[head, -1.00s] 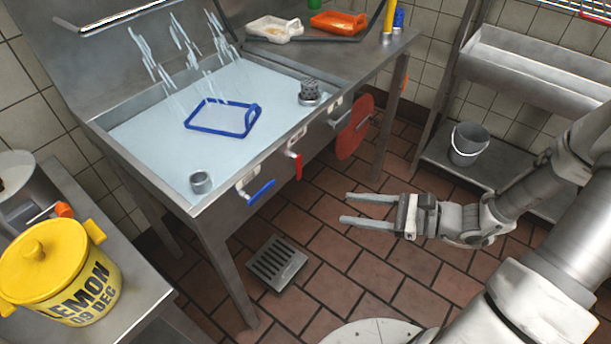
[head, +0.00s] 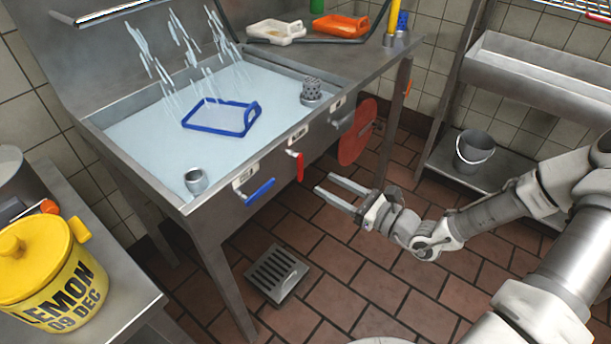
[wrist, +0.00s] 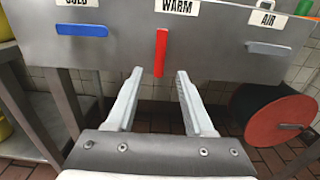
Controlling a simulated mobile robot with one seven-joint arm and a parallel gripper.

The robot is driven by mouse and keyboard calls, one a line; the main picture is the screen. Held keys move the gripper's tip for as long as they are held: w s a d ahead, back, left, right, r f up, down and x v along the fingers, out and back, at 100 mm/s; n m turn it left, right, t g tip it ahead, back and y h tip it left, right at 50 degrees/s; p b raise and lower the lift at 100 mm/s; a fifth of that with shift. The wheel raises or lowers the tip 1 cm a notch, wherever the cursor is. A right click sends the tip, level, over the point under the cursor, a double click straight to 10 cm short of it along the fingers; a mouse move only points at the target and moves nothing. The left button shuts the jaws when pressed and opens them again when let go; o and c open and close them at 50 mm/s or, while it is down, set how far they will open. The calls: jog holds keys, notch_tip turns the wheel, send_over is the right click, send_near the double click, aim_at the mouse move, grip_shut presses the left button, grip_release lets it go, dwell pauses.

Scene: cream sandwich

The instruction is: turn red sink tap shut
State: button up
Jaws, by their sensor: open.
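The red tap handle (head: 299,165) is on the sink's front panel under a small label. In the wrist view the red handle (wrist: 161,52) hangs straight down below the label WARM, ahead of and between my fingers. My gripper (head: 334,192) is open and empty, in front of the panel, to the lower right of the red handle and apart from it. In the wrist view both fingers of my gripper (wrist: 158,88) point toward the panel.
A blue lever (wrist: 80,29) lies level to the left and a grey lever (wrist: 268,48) lies level to the right. A red disc (head: 357,132) sits right of the levers. The water-filled sink (head: 150,130) holds a blue-rimmed tray (head: 222,117). A floor drain (head: 277,272) lies below.

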aim_at(301, 170)
jog(key=b+x, duration=0.1)
jog(key=x, duration=0.6)
jog(key=shift+w+a+b, duration=0.2)
jog(key=shift+a+b, duration=0.05)
jog(key=shift+b, duration=0.05)
grip_shut()
dwell(1.0)
